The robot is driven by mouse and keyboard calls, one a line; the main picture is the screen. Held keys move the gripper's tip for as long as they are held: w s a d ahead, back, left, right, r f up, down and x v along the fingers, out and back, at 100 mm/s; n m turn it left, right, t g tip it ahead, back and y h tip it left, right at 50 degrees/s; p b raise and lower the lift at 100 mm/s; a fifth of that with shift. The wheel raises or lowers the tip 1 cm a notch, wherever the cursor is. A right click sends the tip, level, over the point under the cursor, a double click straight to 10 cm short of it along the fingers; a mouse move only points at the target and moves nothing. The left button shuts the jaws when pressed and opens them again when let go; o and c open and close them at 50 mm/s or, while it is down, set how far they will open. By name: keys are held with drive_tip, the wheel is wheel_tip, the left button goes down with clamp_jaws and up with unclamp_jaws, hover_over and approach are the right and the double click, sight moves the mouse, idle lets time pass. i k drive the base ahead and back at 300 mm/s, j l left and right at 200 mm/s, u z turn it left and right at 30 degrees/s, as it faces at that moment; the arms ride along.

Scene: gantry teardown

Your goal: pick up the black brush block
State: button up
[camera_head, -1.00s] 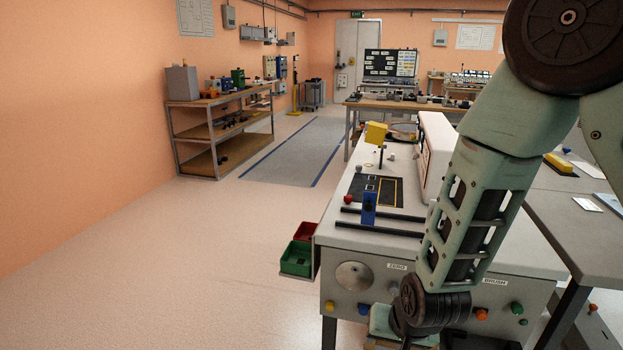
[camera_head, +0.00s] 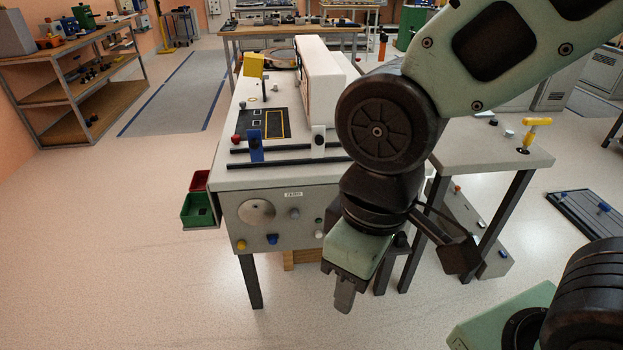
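I cannot pick out the black brush block with certainty. The grey workbench (camera_head: 222,180) in the middle carries a black mat (camera_head: 273,130) with white and yellow outlines, and some dark shapes on it are too small to name. My gripper (camera_head: 343,298) points down in front of the bench, at the centre bottom and above the floor. I see its fingers edge-on as one grey shape, so the opening between them does not show. No object shows at its tip. My arm hides the right part of the bench.
Green (camera_head: 197,212) and red (camera_head: 200,179) bins hang at the bench's left side. Black rails with a blue post (camera_head: 256,147) cross its top near the front. A yellow block (camera_head: 254,64) stands behind. A wooden shelf (camera_head: 62,92) is at left. Floor at front left is clear.

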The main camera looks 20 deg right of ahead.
sight(400, 240)
drive_tip(key=z, duration=0.8)
